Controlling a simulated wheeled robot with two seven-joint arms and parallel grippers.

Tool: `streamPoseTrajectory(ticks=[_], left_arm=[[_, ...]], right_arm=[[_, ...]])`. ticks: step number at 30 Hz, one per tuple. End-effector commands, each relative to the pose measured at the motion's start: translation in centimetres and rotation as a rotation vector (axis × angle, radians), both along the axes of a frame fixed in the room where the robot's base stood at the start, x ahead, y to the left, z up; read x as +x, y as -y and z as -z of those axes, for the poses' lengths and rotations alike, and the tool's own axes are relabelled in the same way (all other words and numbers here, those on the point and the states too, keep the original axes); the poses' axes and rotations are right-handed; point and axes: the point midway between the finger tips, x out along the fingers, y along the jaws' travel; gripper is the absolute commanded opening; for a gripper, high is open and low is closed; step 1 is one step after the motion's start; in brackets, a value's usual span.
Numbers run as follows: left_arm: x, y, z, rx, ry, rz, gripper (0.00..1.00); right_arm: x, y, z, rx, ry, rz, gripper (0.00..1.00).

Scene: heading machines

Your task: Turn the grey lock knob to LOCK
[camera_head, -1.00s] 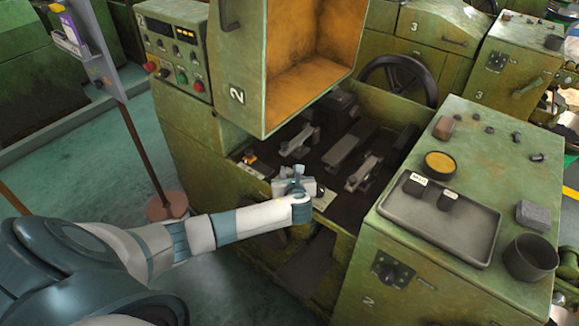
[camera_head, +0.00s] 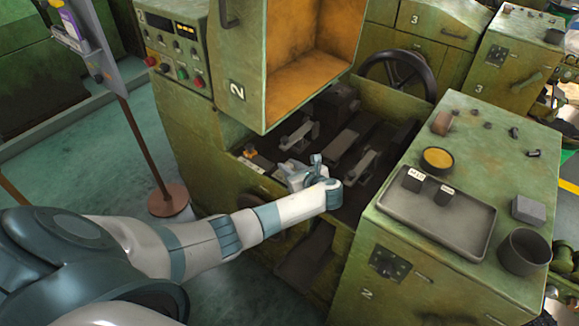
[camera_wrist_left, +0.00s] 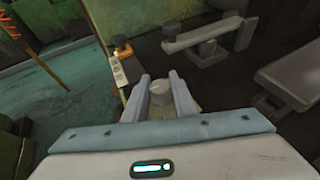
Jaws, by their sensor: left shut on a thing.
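My left gripper (camera_head: 296,174) reaches into the open front bay of machine 2. In the left wrist view its two fingers (camera_wrist_left: 159,92) are closed around a small pale grey knob (camera_wrist_left: 161,86), seen between the fingertips. In the head view my own gripper and wrist hide the knob. Its pointing direction and any LOCK marking are not readable. My right gripper is not in view.
Dark clamp bars (camera_head: 352,135) lie in the bay beyond my gripper. An orange part with a small plate (camera_wrist_left: 117,62) sits left of the fingers. The raised green guard (camera_head: 238,75) hangs above. The cabinet at right bears a grey tray (camera_head: 440,229) and a dark cup (camera_head: 524,252).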

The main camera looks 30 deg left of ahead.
Motion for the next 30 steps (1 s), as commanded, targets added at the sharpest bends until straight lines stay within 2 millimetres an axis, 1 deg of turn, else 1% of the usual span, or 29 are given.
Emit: streamPoseTrajectory(ticks=[3,4,5,6,15,20,26,30], left_arm=[[0.1,-0.1,-0.1,0.001,0.002,0.001,0.02],[0.1,-0.1,-0.1,0.001,0.002,0.001,0.31],[0.1,-0.1,-0.1,0.001,0.002,0.001,0.38],[0.1,-0.1,-0.1,0.001,0.002,0.001,0.43],[0.0,0.0,-0.1,0.001,0.001,0.002,0.43],[-0.2,0.6,-0.2,-0.001,0.001,0.004,0.43],[-1.1,2.4,-1.0,-0.002,0.002,0.003,0.43],[-2.0,4.1,-1.7,-0.001,0.002,0.002,0.43]], right_arm=[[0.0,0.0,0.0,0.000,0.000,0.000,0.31],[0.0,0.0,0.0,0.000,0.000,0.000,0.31],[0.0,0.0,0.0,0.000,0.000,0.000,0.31],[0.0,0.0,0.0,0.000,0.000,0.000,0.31],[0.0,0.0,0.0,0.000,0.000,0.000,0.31],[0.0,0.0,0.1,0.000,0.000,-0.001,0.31],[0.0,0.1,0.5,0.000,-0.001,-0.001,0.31],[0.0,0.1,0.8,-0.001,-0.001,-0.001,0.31]])
